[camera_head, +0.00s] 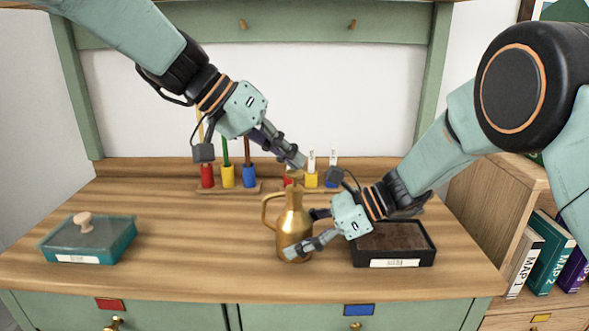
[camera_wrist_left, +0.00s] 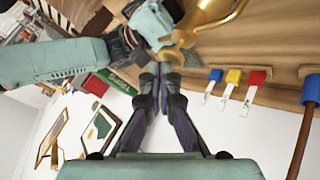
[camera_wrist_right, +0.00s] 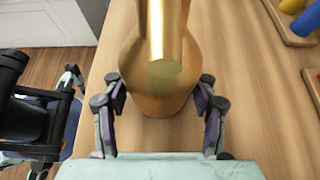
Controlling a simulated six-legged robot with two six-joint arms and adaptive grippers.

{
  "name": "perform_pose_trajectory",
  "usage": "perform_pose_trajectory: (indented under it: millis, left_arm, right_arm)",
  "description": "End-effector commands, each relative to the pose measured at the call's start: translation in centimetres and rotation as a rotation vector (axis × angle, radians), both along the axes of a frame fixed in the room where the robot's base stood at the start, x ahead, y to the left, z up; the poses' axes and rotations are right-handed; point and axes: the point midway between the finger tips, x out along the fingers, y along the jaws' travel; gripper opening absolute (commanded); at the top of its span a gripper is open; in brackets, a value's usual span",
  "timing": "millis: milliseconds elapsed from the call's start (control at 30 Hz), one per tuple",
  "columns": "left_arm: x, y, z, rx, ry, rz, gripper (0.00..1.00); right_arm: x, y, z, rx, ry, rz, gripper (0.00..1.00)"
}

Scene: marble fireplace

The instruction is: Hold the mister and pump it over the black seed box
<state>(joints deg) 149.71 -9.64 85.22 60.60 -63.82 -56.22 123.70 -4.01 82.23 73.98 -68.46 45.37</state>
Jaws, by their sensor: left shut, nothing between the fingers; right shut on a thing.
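The brass mister (camera_head: 295,222), with a side handle, stands upright on the wooden desk left of the black seed box (camera_head: 425,258), which holds dark soil. My right gripper (camera_head: 303,234) is shut on the mister's body, one finger on each side; the body also fills the middle of the right wrist view (camera_wrist_right: 150,72). My left gripper (camera_head: 300,164) is shut and empty just above the mister's top. In the left wrist view, its closed fingertips (camera_wrist_left: 160,70) are close to the brass top piece (camera_wrist_left: 178,52); I cannot tell whether they touch.
A teal box (camera_head: 100,253) with a clear lid and wooden knob sits at the left. Red, yellow and blue tool holders (camera_head: 228,177) stand along the back. Books (camera_head: 552,262) fill a shelf at the right. The desk's left middle is clear.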

Motion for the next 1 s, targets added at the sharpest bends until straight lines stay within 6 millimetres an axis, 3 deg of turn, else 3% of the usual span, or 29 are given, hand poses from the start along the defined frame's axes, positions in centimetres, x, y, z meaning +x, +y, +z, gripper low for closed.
perform_pose_trajectory:
  millis: [1000]
  left_arm:
    - [-0.1,0.0,-1.2,0.002,0.003,-0.001,0.00]
  right_arm:
    - [0.0,0.0,0.1,0.001,-0.001,0.000,0.41]
